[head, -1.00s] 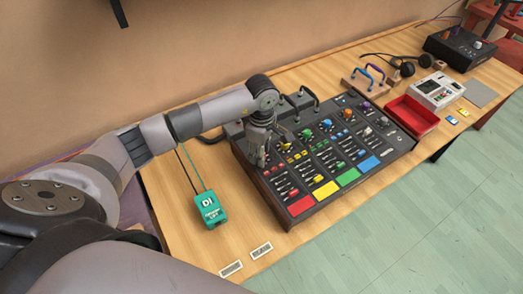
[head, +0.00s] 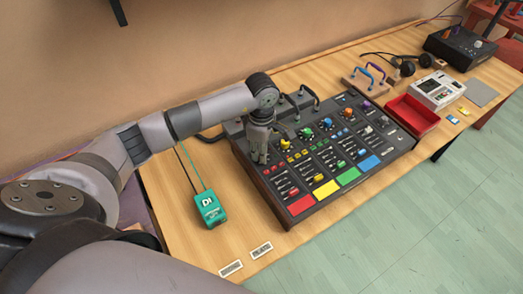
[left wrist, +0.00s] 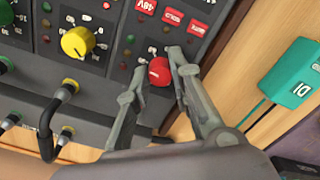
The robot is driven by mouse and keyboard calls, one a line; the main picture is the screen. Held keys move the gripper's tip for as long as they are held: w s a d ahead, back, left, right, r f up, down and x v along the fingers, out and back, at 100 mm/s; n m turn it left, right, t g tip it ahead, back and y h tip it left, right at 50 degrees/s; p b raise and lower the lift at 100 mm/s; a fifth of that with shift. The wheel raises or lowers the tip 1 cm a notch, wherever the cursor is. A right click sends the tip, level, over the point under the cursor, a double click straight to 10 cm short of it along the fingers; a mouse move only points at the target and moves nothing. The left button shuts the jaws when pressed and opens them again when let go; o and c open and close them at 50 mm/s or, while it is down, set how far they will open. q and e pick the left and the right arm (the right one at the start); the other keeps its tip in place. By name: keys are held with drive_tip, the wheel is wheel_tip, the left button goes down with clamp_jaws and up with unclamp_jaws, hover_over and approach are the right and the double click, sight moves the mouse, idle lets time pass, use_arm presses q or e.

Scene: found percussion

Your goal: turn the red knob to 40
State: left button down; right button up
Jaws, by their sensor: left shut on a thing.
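The red knob (left wrist: 159,72) sits on the mixer panel in the left wrist view, between the two fingers of my left gripper (left wrist: 157,78). The fingers are closed around its sides. In the head view my left gripper (head: 260,157) points down at the left end of the black mixer (head: 287,213) and hides the red knob. The scale around the knob is partly covered by the fingers, so its setting cannot be read. My right gripper is not in view.
A yellow knob (left wrist: 77,42) is beside the red one, with a black cable plug (left wrist: 67,89) near it. A teal box (head: 210,209) lies left of the mixer. A red tray (head: 411,116) stands to its right. Two white labels lie at the table's front edge.

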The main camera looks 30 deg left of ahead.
use_arm(q)
drive_tip(key=n+b, duration=0.1)
drive_tip(key=n, duration=0.2)
drive_tip(key=shift+f+b, duration=0.15)
drive_tip(key=shift+b, duration=0.2)
drive_tip(key=n+b, duration=0.1)
drive_tip(key=n, duration=0.1)
drive_tip(key=shift+n, duration=0.3)
drive_tip(key=n+b, duration=0.2)
drive_tip(key=n, duration=0.2)
drive_tip(key=shift+n, duration=0.4)
drive_tip(key=c, duration=1.4)
unclamp_jaws()
